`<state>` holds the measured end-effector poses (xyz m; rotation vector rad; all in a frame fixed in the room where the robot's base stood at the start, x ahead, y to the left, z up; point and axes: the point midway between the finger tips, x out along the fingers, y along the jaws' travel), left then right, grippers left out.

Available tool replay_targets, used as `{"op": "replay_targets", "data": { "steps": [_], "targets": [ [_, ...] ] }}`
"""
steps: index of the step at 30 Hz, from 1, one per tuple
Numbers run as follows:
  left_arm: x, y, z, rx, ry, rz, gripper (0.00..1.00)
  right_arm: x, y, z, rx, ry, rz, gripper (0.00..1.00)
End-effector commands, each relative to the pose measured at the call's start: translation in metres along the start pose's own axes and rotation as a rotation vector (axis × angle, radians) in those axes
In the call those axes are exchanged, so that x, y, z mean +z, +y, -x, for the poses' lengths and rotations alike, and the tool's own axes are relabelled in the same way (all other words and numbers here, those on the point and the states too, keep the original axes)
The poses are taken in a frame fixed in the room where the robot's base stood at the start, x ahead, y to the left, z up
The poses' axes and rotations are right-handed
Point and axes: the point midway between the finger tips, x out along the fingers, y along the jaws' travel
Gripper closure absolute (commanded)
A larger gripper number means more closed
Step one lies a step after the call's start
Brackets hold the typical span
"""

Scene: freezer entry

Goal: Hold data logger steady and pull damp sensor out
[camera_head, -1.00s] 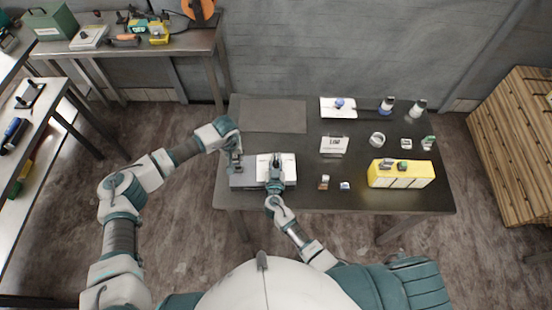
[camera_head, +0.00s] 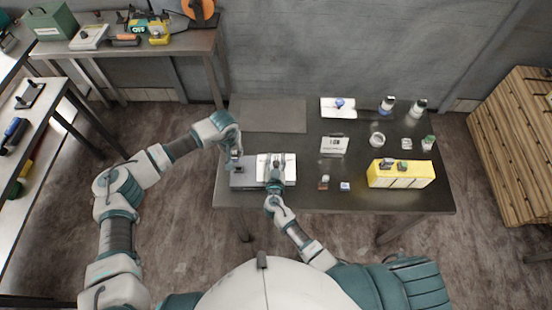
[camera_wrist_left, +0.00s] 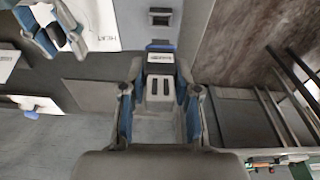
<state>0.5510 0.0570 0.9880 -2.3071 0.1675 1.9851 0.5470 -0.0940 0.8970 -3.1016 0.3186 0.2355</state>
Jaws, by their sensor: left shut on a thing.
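The data logger, a grey box (camera_head: 250,182) with a white lettered panel (camera_head: 288,163), lies at the table's front left; both show in the left wrist view, the grey part with a dark socket (camera_wrist_left: 160,17). My left gripper (camera_head: 234,160) is over its left end, shut on the damp sensor (camera_wrist_left: 160,84), a pale block with two dark slots and a blue end with a label. The blue end is apart from the dark socket in the picture; the height between them is unclear. My right gripper (camera_head: 276,171) is at the white panel; its grip is unclear.
A dark mat (camera_head: 273,115) lies behind the logger. To the right are a white sign (camera_head: 334,146), a small brown-and-white item (camera_head: 324,182), a small blue-and-white item (camera_head: 345,186), a yellow box (camera_head: 402,181) and several jars. Table space between these is clear.

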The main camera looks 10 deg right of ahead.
Motion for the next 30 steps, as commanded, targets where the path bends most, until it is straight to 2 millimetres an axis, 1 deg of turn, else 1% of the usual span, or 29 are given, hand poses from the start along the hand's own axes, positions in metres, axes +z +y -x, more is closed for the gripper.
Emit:
{"op": "replay_targets", "data": {
  "steps": [2,3,5,16,30],
  "targets": [
    [0.000,0.000,0.000,0.000,0.000,0.000,1.00,0.000,0.000,0.000,0.000,0.000,0.000,0.59],
    [0.000,0.000,0.000,0.000,0.000,0.000,1.00,0.000,0.000,0.000,0.000,0.000,0.000,0.49],
    [0.000,0.000,0.000,0.000,0.000,0.000,1.00,0.000,0.000,0.000,0.000,0.000,0.000,0.34],
    [0.000,0.000,0.000,0.000,0.000,0.000,1.00,0.000,0.000,0.002,0.000,0.000,0.000,0.34],
    [0.000,0.000,-0.002,0.000,0.000,0.000,1.00,0.000,0.000,0.020,0.000,0.000,-0.001,0.34]
  ]
}}
